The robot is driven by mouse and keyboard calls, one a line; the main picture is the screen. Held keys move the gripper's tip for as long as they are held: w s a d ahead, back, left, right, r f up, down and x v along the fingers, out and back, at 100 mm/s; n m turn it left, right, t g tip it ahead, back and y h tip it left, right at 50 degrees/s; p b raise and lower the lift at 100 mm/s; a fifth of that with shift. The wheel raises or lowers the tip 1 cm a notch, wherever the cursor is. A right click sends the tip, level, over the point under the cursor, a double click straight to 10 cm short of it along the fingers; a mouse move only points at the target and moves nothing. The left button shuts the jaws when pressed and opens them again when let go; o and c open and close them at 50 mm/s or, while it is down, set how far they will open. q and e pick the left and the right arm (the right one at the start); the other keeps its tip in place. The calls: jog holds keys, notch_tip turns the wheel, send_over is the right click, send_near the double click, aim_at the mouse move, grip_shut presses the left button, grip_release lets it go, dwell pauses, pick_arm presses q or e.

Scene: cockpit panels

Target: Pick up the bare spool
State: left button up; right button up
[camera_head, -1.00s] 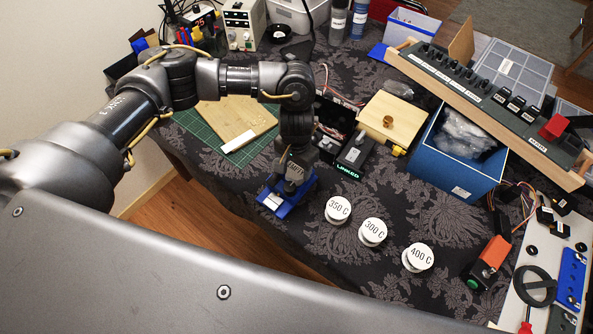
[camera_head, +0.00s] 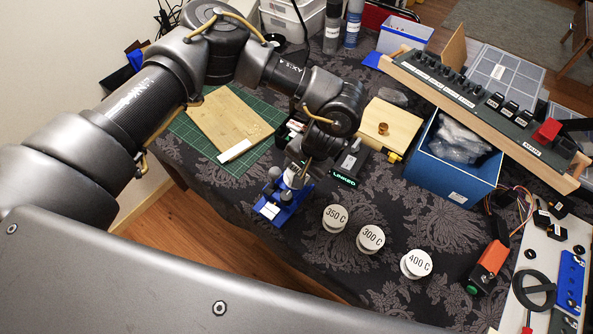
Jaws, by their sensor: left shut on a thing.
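My left gripper (camera_head: 298,170) is above and behind a blue stand (camera_head: 284,207) with a white label at the table's front left. It is shut on a small pale thing (camera_head: 295,178), mostly hidden by the fingers; I cannot tell for sure if this is the bare spool, or if it touches the stand. A small brown spool-like piece (camera_head: 383,128) sits on a light wooden block (camera_head: 394,118) farther back. My right gripper is not in view.
White round pieces marked 350 C (camera_head: 335,218), 300 C (camera_head: 371,239) and 400 C (camera_head: 416,264) stand to the right on the dark cloth. A blue box (camera_head: 450,182) with clear wrap and a sloping switch panel (camera_head: 470,95) lie beyond. A green mat (camera_head: 190,132) lies left.

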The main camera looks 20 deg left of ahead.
pick_arm(q)
jog(key=v, duration=0.3)
jog(key=shift+r+b, duration=0.3)
jog(key=shift+b, duration=0.05)
jog(key=s+d+p, duration=0.1)
jog(key=s+d, duration=0.2)
jog(key=d, duration=0.5)
jog(key=s+d, duration=0.3)
jog(key=d, duration=0.5)
jog(key=n+g+h+b, duration=0.1)
jog(key=n+h+b, duration=0.1)
jog(key=h, duration=0.1)
send_near(298, 172)
notch_tip(298, 172, up, 2)
jog(key=w+d, duration=0.1)
jog(key=d, duration=0.2)
jog(key=a+r+n, duration=0.1)
jog(key=a+r, duration=0.1)
jog(key=a, duration=0.5)
jog(key=a+r+n, duration=0.1)
jog(key=a+r, duration=0.1)
jog(key=a, duration=0.6)
jog(key=shift+s+r, duration=0.3)
